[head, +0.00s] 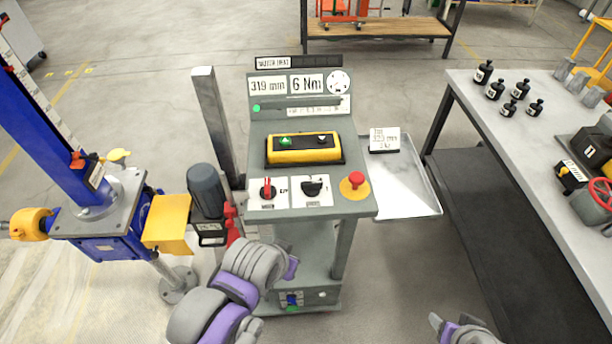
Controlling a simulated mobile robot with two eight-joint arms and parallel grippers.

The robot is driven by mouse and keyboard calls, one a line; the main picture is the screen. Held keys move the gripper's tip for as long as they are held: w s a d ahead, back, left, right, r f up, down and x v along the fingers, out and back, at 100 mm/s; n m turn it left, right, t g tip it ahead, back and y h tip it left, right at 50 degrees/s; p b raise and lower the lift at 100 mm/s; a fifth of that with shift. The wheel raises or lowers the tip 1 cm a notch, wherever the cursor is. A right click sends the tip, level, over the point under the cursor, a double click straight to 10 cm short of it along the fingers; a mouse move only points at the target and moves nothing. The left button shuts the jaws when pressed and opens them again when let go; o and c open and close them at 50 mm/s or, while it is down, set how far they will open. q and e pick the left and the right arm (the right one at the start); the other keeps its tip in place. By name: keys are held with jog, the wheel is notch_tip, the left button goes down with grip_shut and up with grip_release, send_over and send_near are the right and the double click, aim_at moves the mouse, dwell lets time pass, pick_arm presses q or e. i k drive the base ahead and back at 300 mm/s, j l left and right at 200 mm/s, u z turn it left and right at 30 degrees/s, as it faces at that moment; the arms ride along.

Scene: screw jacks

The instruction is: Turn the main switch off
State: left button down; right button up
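A grey control console (310,130) stands in the middle of the head view. Its sloped panel carries a red rotary switch (267,189) on a white plate at the left. A black rotary switch (313,187) sits on a white plate beside it, and a red mushroom button on yellow (354,185) is at the right. The red handle looks roughly upright. The plate labels are too small to read, so I cannot tell which is the main switch. My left arm is below the console's left front, apart from the switches. My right arm shows only at the bottom edge.
A yellow pendant (305,149) lies on the console. A blue screw jack (95,215) with a motor (207,190) stands left. A metal side tray (408,190) is right of the console. A workbench (520,130) with black weights (483,72) stands further right.

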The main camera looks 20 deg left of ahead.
aim_at(268, 193)
jog(key=u, duration=1.25)
